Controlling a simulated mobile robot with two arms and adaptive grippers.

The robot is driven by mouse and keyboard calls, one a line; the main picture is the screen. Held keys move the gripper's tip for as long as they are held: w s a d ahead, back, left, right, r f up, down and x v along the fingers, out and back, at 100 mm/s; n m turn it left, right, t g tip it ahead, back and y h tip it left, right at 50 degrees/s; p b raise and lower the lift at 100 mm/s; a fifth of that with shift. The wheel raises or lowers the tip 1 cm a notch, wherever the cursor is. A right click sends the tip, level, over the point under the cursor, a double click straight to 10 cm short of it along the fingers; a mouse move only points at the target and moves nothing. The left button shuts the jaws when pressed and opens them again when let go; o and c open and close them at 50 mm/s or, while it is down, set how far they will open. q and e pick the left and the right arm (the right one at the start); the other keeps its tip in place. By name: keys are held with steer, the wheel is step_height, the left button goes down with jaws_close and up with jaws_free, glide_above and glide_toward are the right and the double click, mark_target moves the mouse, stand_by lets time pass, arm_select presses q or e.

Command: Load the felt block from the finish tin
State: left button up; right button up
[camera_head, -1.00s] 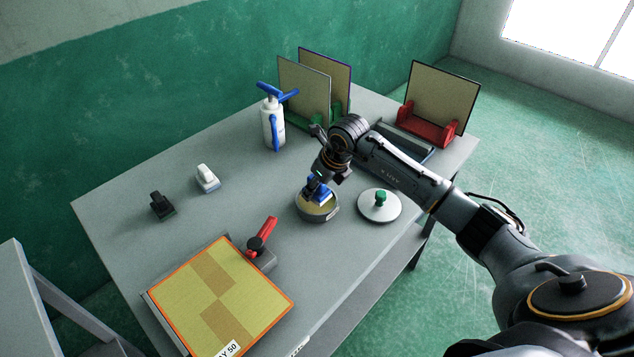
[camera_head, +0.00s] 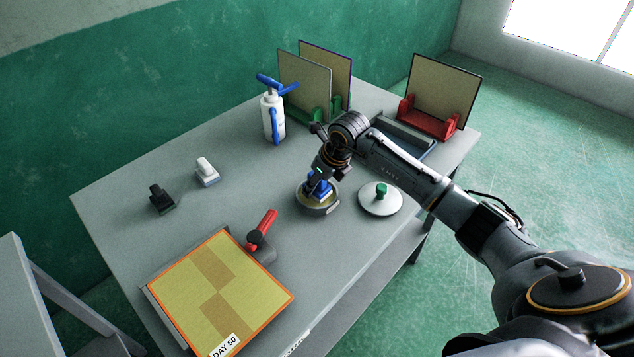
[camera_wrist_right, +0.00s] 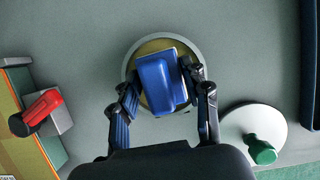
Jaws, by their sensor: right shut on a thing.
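The felt block with a blue handle (camera_head: 319,188) is in the round finish tin (camera_head: 318,208), which holds a yellowish-tan fill. In the right wrist view the blue block (camera_wrist_right: 162,82) sits over the middle of the tin (camera_wrist_right: 130,66). My right gripper (camera_head: 318,183) reaches down from above and is shut on the block, one finger on each side in the wrist view (camera_wrist_right: 163,98). The block's underside is hidden, so I cannot tell how deep it sits. The tin's lid (camera_head: 380,203), grey with a green knob, lies to the right of it. My left gripper is not in view.
An orange-edged panel (camera_head: 215,290) lies at the front left by a red-handled clamp (camera_head: 261,236). A black block (camera_head: 161,200), a white block (camera_head: 207,173) and a white-and-blue bottle (camera_head: 272,118) stand behind. Panels stand in green (camera_head: 318,115) and red (camera_head: 428,120) racks.

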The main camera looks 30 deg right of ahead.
steer(key=shift+f+b, duration=0.4)
steer(key=shift+f, duration=0.05)
stand_by(0.3)
steer(key=shift+s+f+b, duration=0.15)
steer(key=shift+f+b, duration=0.1)
steer(key=shift+b, duration=0.05)
stand_by(1.9)
steer(key=shift+r+p, duration=1.95)
steer(key=shift+r, duration=1.75)
